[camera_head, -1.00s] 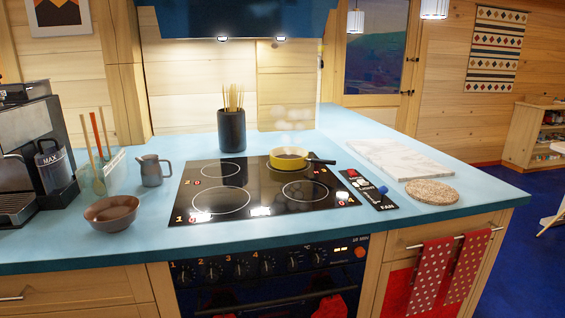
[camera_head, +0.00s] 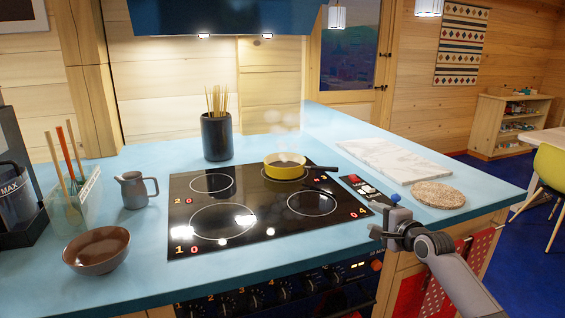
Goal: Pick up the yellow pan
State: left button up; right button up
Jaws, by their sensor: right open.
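The yellow pan (camera_head: 285,170) stands on the back right ring of the black cooktop (camera_head: 262,226). Its dark handle points right, and pale steam rises above it. My right gripper (camera_head: 382,219) is at the front right of the counter, near the cooktop's front right corner. It is open and empty, well apart from the pan, which is farther back and to the left. My left gripper is not in view.
A black control panel (camera_head: 361,188) with a blue knob lies right of the cooktop. A marble board (camera_head: 390,160) and a round cork mat (camera_head: 438,195) lie farther right. A utensil holder (camera_head: 216,138), a grey jug (camera_head: 134,192) and a brown bowl (camera_head: 97,252) stand left.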

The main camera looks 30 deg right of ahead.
aim_at(282, 165)
jog(key=i+l, duration=0.1)
jog(key=i, duration=0.4)
jog(key=i+l, duration=0.1)
jog(key=i, duration=0.35)
